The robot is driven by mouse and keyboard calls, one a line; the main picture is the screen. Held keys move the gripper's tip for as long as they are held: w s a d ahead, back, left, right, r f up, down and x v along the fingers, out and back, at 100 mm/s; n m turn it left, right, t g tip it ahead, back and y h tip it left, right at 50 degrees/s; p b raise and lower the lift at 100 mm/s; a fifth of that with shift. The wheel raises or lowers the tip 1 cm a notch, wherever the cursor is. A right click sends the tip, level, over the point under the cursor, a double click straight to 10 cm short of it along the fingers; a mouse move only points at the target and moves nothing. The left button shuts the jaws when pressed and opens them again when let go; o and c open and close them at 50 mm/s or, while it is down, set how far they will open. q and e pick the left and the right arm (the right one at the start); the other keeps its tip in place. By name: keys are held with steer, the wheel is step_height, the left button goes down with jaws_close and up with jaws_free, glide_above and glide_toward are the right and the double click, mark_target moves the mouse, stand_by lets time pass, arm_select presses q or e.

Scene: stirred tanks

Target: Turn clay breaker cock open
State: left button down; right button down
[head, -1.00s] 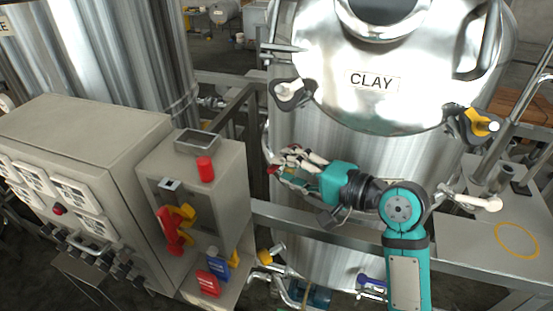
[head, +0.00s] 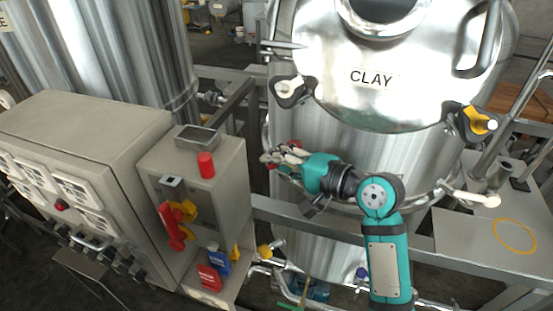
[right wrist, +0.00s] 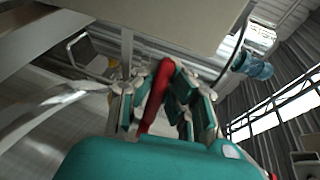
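The clay tank (head: 330,145) stands at the right of the head view with its "CLAY" label (head: 372,78). My right gripper (head: 275,158) is at the left side of this tank, below the lid. In the right wrist view a red handle (right wrist: 155,98) lies between its fingers (right wrist: 158,90), with fingers close on both sides. The gripper looks shut on this handle. In the head view the fingers mostly hide the handle, with only small red bits showing. The body of the cock cannot be made out. My left gripper is not in view.
A grey control box (head: 85,150) and a smaller box (head: 200,175) with a red button stand at the left. Red and blue tags (head: 208,278) hang below. A metal rail (head: 330,222) runs in front of the tank. Pipes (head: 285,285) lie beneath it.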

steer(key=shift+w+f, duration=0.1)
stand_by(0.3)
steer(key=shift+d+n+g+y+p, duration=0.3)
steer(key=shift+n+g+y, duration=0.15)
steer(key=shift+g, duration=0.35)
steer(key=shift+s+d+n+g+y, duration=0.25)
steer(key=shift+s+n+g+y, duration=0.15)
steer(key=shift+n+g, duration=0.4)
steer(key=c, duration=1.3)
jaws_free()
steer(key=shift+s+d, duration=0.1)
steer(key=shift+d, duration=0.1)
steer(key=v, duration=1.1)
steer(key=shift+s+d, duration=0.15)
steer(key=shift+d, duration=0.2)
